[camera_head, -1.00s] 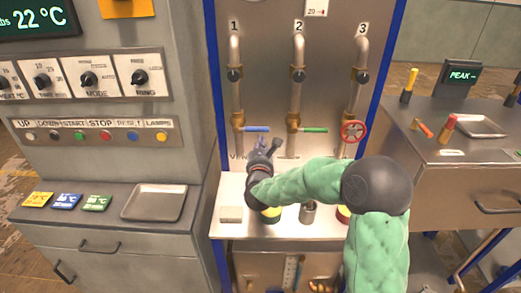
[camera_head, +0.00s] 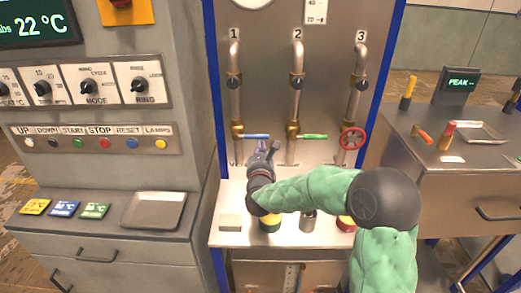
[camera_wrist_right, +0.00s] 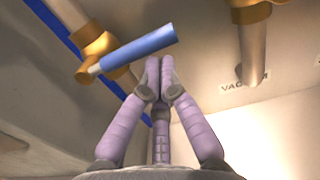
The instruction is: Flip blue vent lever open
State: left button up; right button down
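The blue vent lever (camera_head: 257,136) sticks out sideways to the right from a brass valve (camera_head: 237,130) on the pipe marked 1. In the right wrist view the blue lever (camera_wrist_right: 139,47) slants across, above and left of my fingertips. My right gripper (camera_head: 262,148) is just below the lever. In the wrist view its purple fingers (camera_wrist_right: 160,62) have their tips together, with nothing seen between them. The tips are close to the lever's free end; I cannot tell whether they touch it. My left gripper is out of view.
A green lever (camera_head: 314,137) on pipe 2 and a red handwheel (camera_head: 353,139) on pipe 3 are to the right. Below is a pale shelf (camera_head: 285,237) with a small block (camera_head: 230,222) and yellow and red items. A control panel (camera_head: 95,138) stands left.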

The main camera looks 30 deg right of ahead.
aim_at(262, 137)
jog(key=shift+r, duration=0.15)
jog(key=shift+s+d+r+n+b, duration=0.1)
jog(key=shift+d+r+n+b, duration=0.1)
jog(key=shift+r+n+b, duration=0.75)
jog(key=r+n, duration=0.1)
jog(key=n, duration=0.1)
jog(key=shift+r+n, duration=0.35)
jog(key=w+a+r+n+p, duration=0.3)
jog(key=a+r+n+p, duration=0.2)
jog(key=n, duration=0.6)
jog(key=shift+r+n+y+p, duration=0.4)
jog(key=shift+r+p, duration=0.15)
jog(key=shift+r, duration=0.35)
jog(key=shift+w+a, duration=0.1)
jog(key=shift+a, duration=0.05)
